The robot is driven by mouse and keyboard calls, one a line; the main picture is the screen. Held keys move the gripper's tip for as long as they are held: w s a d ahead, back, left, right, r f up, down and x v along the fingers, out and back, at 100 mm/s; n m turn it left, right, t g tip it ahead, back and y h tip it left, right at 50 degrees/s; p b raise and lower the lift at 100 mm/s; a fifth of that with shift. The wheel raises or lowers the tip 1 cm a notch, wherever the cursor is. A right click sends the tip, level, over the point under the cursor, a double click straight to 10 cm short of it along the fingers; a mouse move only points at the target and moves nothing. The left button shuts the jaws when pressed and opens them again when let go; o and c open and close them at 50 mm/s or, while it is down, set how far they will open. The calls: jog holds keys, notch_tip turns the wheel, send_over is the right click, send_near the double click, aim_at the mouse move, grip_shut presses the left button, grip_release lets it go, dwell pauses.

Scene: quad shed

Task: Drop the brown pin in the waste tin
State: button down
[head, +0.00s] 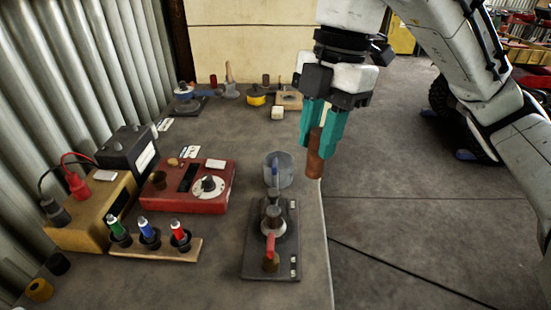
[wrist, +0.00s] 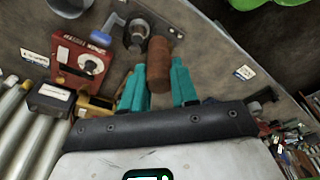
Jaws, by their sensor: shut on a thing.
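A brown, cylindrical pin (head: 314,160) hangs roughly upright between the teal fingers of my gripper (head: 318,143). My gripper is shut on its upper part. In the wrist view the pin (wrist: 159,62) sticks out past the fingertips (wrist: 158,85). In the head view its lower end overlaps the bench's right edge; its height above the bench is hard to tell. A translucent grey-blue cup (head: 286,172), perhaps the waste tin, stands on the bench left of the pin, apart from it. A blue object (head: 274,172) shows in or behind the cup.
A dark fixture with a red handle (head: 269,246) stands in front of the cup. A red meter box (head: 216,190), a yellow box (head: 95,222) and a wooden rack of coloured pieces (head: 155,248) fill the bench's left. Small items line the back. Open floor (head: 400,215) lies right.

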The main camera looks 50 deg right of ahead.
jog(key=w+d+f+p, duration=0.1)
jog(key=w+d+f, duration=0.15)
jog(key=w, duration=0.25)
jog(key=w+d+f+p, duration=0.1)
jog(key=w+d, duration=0.2)
jog(key=w, duration=0.2)
jog(key=w+d+f, duration=0.3)
jog(key=w+f, duration=0.1)
jog(key=f, duration=0.5)
jog(key=shift+w+d+f, duration=0.15)
jog(key=shift+w, duration=0.25)
jog(key=shift+f, duration=0.45)
jog(key=shift+f, duration=0.15)
jog(key=c, duration=0.9)
grip_release()
jog(key=shift+o, duration=0.2)
